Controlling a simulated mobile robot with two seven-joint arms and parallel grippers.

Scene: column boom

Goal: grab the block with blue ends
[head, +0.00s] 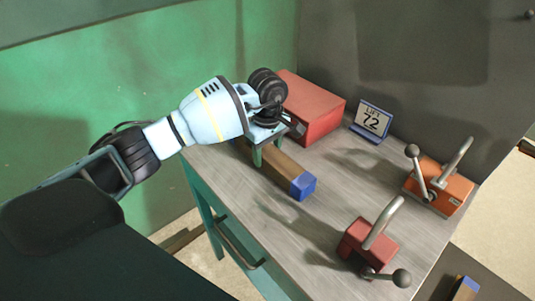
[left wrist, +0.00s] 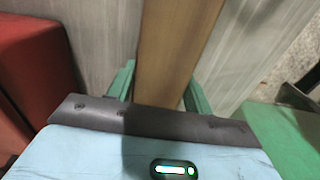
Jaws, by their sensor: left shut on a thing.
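In the left wrist view the block's brown middle (left wrist: 172,55) runs between the two green fingers (left wrist: 160,92). Its blue ends are out of that view. My right gripper is in neither view.
A red box (head: 318,108) stands just behind the block. A "LIFT 72" sign (head: 371,121), an orange clamp (head: 440,188) and a red clamp (head: 367,244) stand to the right on the table (head: 335,180). Another blue-ended piece (head: 466,288) shows at the bottom right.

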